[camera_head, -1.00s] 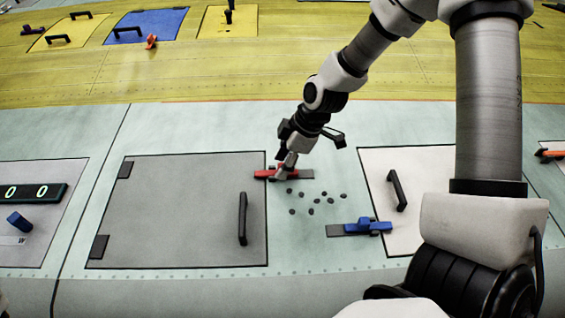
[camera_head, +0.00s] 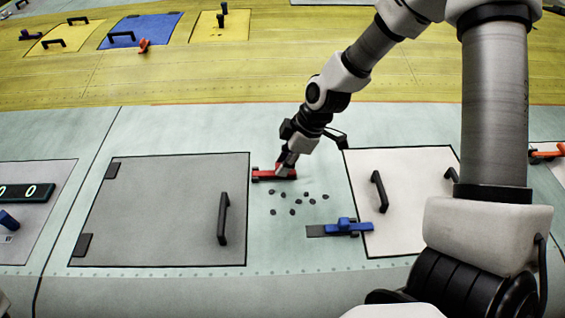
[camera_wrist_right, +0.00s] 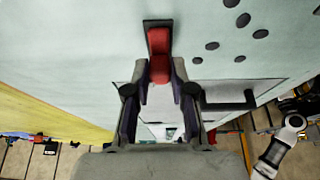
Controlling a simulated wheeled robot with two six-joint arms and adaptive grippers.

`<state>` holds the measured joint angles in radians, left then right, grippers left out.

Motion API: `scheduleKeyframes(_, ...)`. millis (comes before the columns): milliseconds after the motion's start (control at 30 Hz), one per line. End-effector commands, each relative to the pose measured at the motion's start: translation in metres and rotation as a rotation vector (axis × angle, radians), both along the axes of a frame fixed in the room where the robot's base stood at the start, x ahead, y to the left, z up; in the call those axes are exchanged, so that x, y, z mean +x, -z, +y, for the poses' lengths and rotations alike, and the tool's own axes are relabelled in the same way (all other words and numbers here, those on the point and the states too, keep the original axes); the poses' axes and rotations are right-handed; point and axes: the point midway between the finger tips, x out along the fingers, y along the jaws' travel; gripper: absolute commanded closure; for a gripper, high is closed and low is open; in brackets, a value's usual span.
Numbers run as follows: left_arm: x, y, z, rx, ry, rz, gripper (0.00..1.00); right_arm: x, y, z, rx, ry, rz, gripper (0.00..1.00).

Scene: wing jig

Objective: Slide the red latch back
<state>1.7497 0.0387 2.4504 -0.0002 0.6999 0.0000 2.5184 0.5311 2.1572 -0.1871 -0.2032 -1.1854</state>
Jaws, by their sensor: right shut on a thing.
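The red latch (camera_head: 268,175) sits on its short dark track, just right of the large grey panel (camera_head: 160,210). A small gap shows between the latch and the panel's right edge. My right gripper (camera_head: 283,172) is on the latch from above, at its right part. In the right wrist view the red latch (camera_wrist_right: 159,42) lies along its dark track (camera_wrist_right: 148,25). There the fingers of my right gripper (camera_wrist_right: 160,75) stand on both sides of the latch's raised part and are shut on it. My left gripper is not in view.
A blue latch (camera_head: 349,228) sits beside a white panel (camera_head: 400,205) to the right. Several dark oval spots (camera_head: 295,202) lie between the two latches. A black handle (camera_head: 223,218) stands on the grey panel. The yellow section (camera_head: 220,75) lies beyond.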

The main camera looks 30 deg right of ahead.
Motion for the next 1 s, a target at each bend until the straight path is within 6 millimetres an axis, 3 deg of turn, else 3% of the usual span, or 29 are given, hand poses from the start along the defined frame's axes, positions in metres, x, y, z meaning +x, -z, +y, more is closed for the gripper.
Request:
scheduleKeyframes(200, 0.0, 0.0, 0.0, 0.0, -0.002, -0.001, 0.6, -0.004, 0.003, 0.001, 0.001, -0.008, 0.015, 1.0)
scheduleKeyframes(233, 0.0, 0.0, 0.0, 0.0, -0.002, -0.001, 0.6, -0.004, 0.003, 0.001, 0.001, -0.008, 0.015, 0.66)
scheduleKeyframes(267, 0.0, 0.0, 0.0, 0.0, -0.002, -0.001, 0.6, -0.004, 0.003, 0.001, 0.001, -0.008, 0.015, 0.55)
scheduleKeyframes(300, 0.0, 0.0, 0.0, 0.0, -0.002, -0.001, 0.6, -0.004, 0.003, 0.001, 0.0, -0.007, 0.014, 0.51)
scheduleKeyframes(667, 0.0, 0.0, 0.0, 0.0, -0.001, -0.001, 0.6, -0.003, -0.004, -0.001, 0.003, -0.006, 0.007, 0.51)
scheduleKeyframes(833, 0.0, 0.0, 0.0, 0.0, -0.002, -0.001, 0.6, -0.007, -0.028, -0.01, 0.003, -0.007, 0.001, 0.51)
scheduleKeyframes(1000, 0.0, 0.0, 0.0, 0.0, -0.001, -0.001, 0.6, -0.016, -0.071, -0.025, 0.004, -0.004, 0.001, 0.51)
